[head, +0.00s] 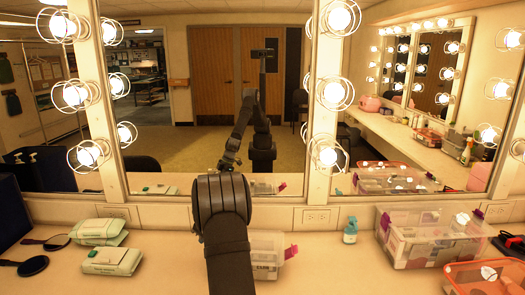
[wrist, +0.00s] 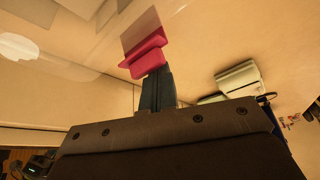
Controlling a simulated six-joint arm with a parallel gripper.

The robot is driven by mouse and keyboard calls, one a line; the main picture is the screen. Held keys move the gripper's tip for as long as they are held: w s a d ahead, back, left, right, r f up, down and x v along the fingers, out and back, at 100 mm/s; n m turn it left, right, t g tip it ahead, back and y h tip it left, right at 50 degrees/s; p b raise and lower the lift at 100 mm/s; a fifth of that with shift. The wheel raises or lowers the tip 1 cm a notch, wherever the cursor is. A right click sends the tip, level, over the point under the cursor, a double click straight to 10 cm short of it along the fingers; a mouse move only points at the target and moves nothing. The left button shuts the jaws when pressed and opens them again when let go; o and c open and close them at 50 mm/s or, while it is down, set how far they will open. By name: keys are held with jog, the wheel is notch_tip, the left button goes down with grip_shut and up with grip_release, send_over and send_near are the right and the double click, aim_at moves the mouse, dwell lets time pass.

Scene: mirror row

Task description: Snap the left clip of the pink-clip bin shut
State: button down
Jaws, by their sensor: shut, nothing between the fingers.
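The pink-clip bin (head: 265,257) is a small clear box with a pale label, standing on the counter behind my arm. My arm hides its left side in the head view. Its right clip (head: 291,253) is pink and sticks outward from the bin's side. In the wrist view, the left clip (wrist: 145,57) is pink, beside the see-through bin (wrist: 75,45); I cannot tell whether it is latched. My gripper (wrist: 154,80) is shut and empty, its dark tips right at the clip's lower edge; touching is unclear. The fingers are hidden in the head view.
Two wipes packs (head: 112,260) lie left of my arm, near black hand mirrors (head: 33,266). A blue-capped bottle (head: 350,230), a larger clear bin (head: 430,240) with purple clips and an orange-rimmed bin (head: 480,272) stand to the right. Mirrors (head: 210,100) rise behind the counter.

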jog(key=shift+d, duration=0.5)
jog(key=shift+r, duration=0.1)
jog(key=shift+a+r, duration=0.1)
jog(key=r, duration=0.3)
jog(key=a+r, duration=0.1)
jog(key=r, duration=0.1)
jog(key=shift+r, duration=0.3)
jog(key=shift+f, duration=0.1)
jog(key=f, duration=0.3)
jog(key=d+f, duration=0.1)
jog(key=f, duration=0.1)
jog(key=shift+f, duration=0.4)
jog(key=shift+a, duration=0.4)
